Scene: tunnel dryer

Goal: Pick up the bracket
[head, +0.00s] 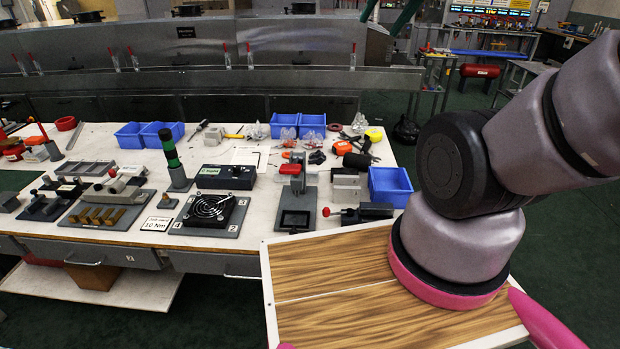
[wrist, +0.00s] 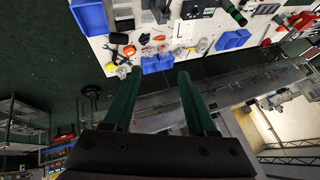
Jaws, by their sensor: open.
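I cannot pick out the bracket with certainty among the small parts on the white workbench (head: 262,205). A small grey block-like part (head: 345,187) stands right of the red-and-grey press fixture (head: 294,190), but its shape is too small to identify. My gripper (wrist: 157,74) shows in the wrist view with its two green fingers wide apart and nothing between them. It is well away from the bench top, which lies beyond the fingertips. In the head view my arm fills the right side and the gripper itself does not show.
Blue bins (head: 390,186) stand at the bench's right edge and along its back. A fan unit (head: 210,210), a stack light (head: 172,155) and a fixture with brass pegs (head: 104,215) crowd the bench. A wood-grain panel (head: 335,280) is in front.

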